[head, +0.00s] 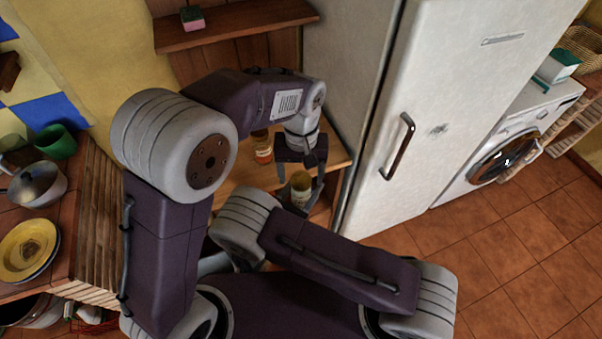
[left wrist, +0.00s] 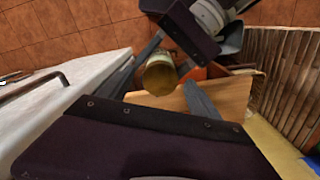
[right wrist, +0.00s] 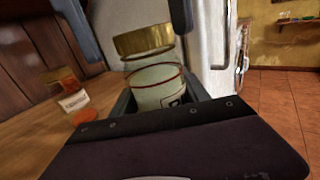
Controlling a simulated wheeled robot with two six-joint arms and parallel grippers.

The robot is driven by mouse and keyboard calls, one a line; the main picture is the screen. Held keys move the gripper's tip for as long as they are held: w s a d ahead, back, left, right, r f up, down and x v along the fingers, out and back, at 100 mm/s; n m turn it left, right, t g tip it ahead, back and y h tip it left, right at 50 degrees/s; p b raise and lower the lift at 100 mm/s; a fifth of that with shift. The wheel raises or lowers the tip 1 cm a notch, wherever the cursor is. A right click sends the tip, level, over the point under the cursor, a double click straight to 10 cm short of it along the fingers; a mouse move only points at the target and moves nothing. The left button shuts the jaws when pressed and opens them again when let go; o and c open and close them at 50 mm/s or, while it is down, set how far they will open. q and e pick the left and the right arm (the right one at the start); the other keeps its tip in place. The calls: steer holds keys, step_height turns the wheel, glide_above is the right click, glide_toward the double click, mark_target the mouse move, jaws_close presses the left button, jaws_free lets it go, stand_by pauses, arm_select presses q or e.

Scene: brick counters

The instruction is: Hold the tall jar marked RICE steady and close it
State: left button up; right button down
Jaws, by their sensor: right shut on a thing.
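A clear jar with pale contents, a red line and a partly hidden dark-framed label (right wrist: 158,88) stands between my right gripper's fingers (right wrist: 160,98). The label's word is not readable. A gold lid (right wrist: 145,39) is at the jar's top; I cannot tell whether it is seated. In the head view the jar (head: 300,190) shows below my left gripper (head: 301,172), whose fingers are spread. The left wrist view shows the gold lid (left wrist: 160,79) between the left fingers, with a gap to the right finger. My right gripper is shut on the jar, mostly hidden in the head view.
A jar with orange contents (head: 262,148) stands on the wooden counter beside the held jar. A white fridge (head: 420,110) rises close on the right. A wooden wall shelf with a sponge (head: 192,17) is behind. Pots and plates are on the left counter.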

arm_select(q)
step_height(320, 180, up, 12)
stand_by(0.6)
stand_by(0.5)
steer(key=a+f, duration=0.8)
steer(key=a, duration=0.2)
steer(key=s+a+f+n+t, duration=0.1)
steer(key=s+a+f, duration=0.8)
steer(key=a, duration=0.1)
steer(key=shift+a+f, duration=0.2)
steer(key=shift+a, duration=0.1)
